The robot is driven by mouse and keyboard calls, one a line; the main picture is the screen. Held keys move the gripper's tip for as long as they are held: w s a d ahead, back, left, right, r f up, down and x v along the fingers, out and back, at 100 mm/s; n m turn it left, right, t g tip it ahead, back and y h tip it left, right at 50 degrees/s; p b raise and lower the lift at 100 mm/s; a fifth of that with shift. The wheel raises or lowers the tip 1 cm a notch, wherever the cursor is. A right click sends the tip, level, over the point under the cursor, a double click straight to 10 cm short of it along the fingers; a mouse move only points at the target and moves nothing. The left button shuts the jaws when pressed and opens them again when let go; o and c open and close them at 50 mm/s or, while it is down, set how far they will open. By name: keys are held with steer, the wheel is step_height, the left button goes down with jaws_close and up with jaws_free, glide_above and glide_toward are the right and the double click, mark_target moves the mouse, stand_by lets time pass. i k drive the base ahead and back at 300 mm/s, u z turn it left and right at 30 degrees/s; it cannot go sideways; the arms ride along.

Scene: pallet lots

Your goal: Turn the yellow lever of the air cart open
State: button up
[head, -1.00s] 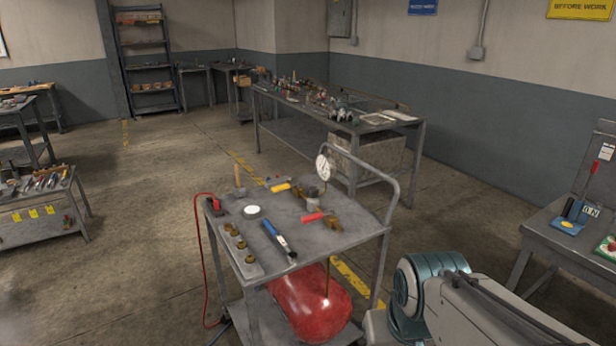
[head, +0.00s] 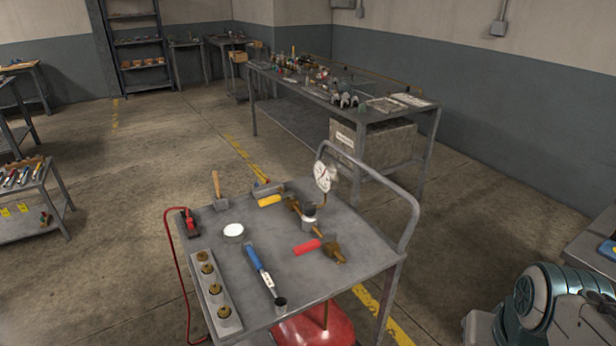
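The air cart (head: 350,278) stands in front of me, with a grey top and a red tank (head: 314,328) below. Its yellow lever (head: 270,200) is near the far edge of the top, beside brass fittings (head: 294,207). It points left, away from the fittings. A red lever (head: 307,247) sits nearer me by another brass fitting (head: 333,251). A round white gauge (head: 322,177) stands behind them on a brass stem. My gripper is not in view; only part of my arm shows at the lower right, apart from the cart.
On the cart top are a blue-handled tool (head: 259,268), a white disc (head: 233,230), a block with brass fittings (head: 215,300), a hammer (head: 219,192) and a red clamp-like tool (head: 188,221). A bent handle rail (head: 407,205) rises on the right. A workbench (head: 270,75) stands behind.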

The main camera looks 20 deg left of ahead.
mark_target(267, 201)
steer(key=u, duration=0.2)
steer(key=i, duration=0.75)
steer(key=u, duration=0.85)
steer(key=i, duration=0.35)
steer(key=u, duration=0.2)
